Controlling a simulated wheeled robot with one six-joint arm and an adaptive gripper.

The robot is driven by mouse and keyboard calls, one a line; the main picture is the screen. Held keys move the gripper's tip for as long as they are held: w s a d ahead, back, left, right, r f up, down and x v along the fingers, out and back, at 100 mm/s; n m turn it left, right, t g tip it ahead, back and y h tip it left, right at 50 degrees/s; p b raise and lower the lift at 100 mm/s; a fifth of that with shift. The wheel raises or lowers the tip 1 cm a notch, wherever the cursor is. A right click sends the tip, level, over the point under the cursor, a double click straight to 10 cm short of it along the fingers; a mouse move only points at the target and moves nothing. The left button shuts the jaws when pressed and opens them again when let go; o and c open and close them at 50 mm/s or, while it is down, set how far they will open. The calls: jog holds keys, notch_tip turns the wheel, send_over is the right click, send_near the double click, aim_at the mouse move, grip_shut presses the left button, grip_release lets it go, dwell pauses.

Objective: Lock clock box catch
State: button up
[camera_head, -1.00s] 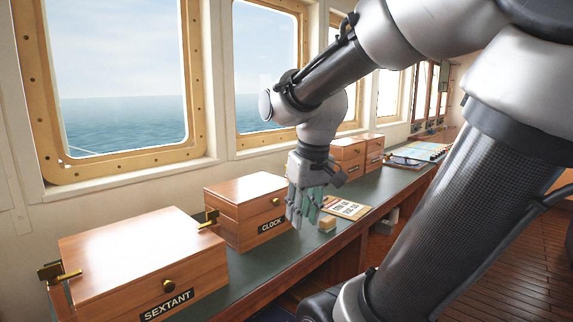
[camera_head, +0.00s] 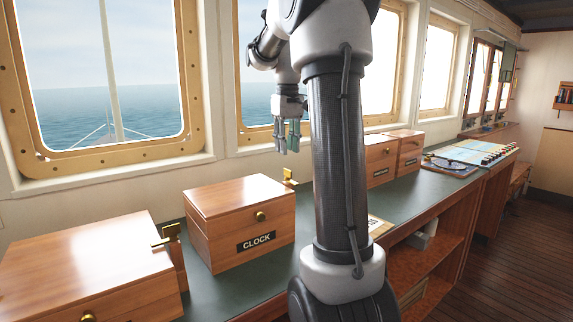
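The clock box (camera_head: 215,236) is a brown wooden box with a brass knob and a black CLOCK label, standing on the dark green counter left of centre. Its lid looks down. One brass catch (camera_head: 170,236) stands by its left side, near the neighbouring box. Another brass catch (camera_head: 289,177) shows at its back right corner. I cannot tell which box each belongs to, or whether either is locked. My gripper (camera_head: 287,146) hangs fingers down above and behind the clock box's right end, apart from it. Its opening is unclear, and nothing shows in it.
A larger wooden box (camera_head: 75,265) stands at the left front. More wooden boxes (camera_head: 380,160) stand farther right, partly behind my arm. A paper card (camera_head: 378,226) lies on the counter (camera_head: 225,292). Windows line the back wall. Open floor (camera_head: 500,265) lies at the right.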

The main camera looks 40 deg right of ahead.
aim_at(291, 177)
jog(key=shift+r, duration=0.3)
jog(key=shift+s+f+n, duration=0.1)
jog(key=shift+s+n, duration=0.05)
jog(key=shift+n, duration=0.15)
jog(key=shift+a+f, duration=0.15)
jog(key=shift+f, duration=0.15)
notch_tip(291, 177, down, 7)
jog(key=shift+f, duration=0.1)
grip_shut()
